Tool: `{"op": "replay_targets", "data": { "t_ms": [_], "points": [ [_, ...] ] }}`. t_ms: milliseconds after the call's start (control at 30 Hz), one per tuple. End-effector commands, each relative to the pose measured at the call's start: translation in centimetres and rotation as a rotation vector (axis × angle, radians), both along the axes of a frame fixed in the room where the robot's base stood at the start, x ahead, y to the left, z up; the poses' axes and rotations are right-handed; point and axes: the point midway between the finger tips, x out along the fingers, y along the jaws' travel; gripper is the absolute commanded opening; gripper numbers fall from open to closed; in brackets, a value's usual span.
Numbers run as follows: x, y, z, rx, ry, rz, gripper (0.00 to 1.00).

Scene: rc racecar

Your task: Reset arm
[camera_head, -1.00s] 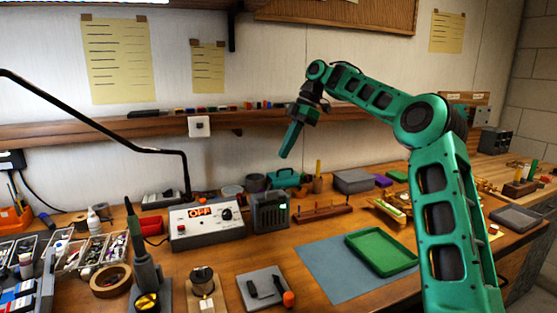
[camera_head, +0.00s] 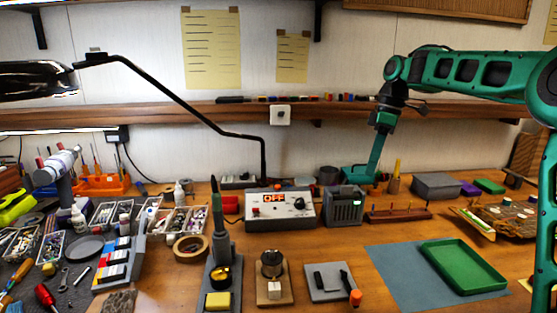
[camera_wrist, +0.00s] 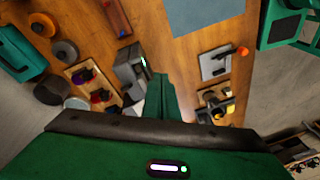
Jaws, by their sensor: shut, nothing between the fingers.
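My green arm reaches in from the right in the head view. My gripper (camera_head: 374,160) hangs down from the wrist, fingers together, with nothing held. It shows in front of the wall and the back edge of the bench, above and behind the grey speaker-like box (camera_head: 344,207). In the wrist view the closed green fingers (camera_wrist: 164,98) point out over the bench, and the same grey box (camera_wrist: 133,72) lies just to their left. I see no contact between the fingers and anything.
A power unit reading OFF (camera_head: 281,209), a soldering iron in its stand (camera_head: 219,245) and a tape roll (camera_head: 192,248) stand on the bench. A black lamp arm (camera_head: 185,105) spans the left. A green tray (camera_head: 462,268) lies on a blue-grey mat (camera_head: 400,275). A wooden shelf (camera_head: 230,112) runs behind.

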Motion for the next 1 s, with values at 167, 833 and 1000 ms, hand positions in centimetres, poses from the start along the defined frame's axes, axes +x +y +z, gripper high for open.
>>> {"op": "replay_targets", "data": {
  "t_ms": [167,833,1000],
  "points": [
    [-5.9,-2.5,-1.6,-0.120,0.044,-0.283,0.00],
    [-34.6,-13.8,-10.7,-0.254,0.101,-1.433,0.00],
    [-40.0,-14.3,-13.8,-0.232,0.125,-1.621,0.00]
  ]
}}
